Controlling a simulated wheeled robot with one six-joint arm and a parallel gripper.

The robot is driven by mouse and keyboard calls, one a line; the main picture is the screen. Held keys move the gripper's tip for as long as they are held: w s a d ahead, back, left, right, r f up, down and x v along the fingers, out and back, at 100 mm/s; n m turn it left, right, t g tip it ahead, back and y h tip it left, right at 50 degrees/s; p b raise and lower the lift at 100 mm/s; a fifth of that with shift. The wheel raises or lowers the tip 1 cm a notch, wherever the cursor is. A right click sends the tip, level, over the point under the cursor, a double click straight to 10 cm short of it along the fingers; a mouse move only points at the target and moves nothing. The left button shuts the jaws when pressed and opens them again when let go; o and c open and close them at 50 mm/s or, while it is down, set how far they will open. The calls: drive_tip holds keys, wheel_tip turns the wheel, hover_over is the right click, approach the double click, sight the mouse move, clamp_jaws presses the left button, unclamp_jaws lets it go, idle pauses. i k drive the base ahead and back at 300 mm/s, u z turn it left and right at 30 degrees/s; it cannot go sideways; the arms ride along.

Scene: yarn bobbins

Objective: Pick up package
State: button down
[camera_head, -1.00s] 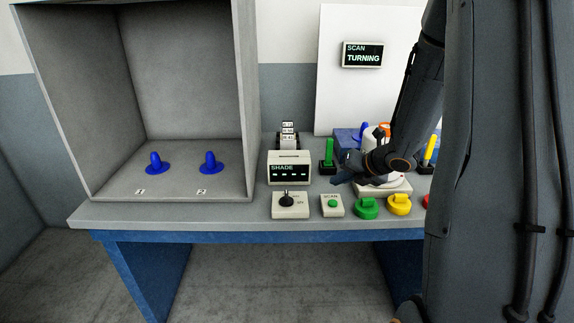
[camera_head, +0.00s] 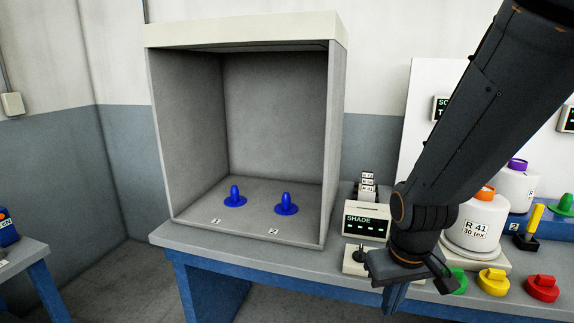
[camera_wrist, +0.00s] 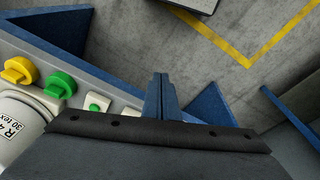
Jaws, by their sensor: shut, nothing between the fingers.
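A white yarn package (camera_head: 472,225) with an orange top and the label "R 41 30 tex" stands upright on a pale base (camera_head: 480,262) at the right of the bench. Its labelled side also shows at the left edge of the wrist view (camera_wrist: 18,125). A second white package (camera_head: 514,187) with a purple top stands behind it, partly hidden. My gripper (camera_head: 394,299) is left of the front package, apart from it, low over the bench's front edge. Its fingers (camera_wrist: 161,92) are together and empty in the wrist view.
An open grey booth (camera_head: 240,140) holds two blue pegs (camera_head: 235,199) numbered 1 and 2, both bare. A SHADE display (camera_head: 366,225), switch box (camera_head: 354,262), and green, yellow and red knobs (camera_head: 491,281) line the bench. Floor in front is clear.

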sight(478, 227)
drive_tip(key=z, duration=0.85)
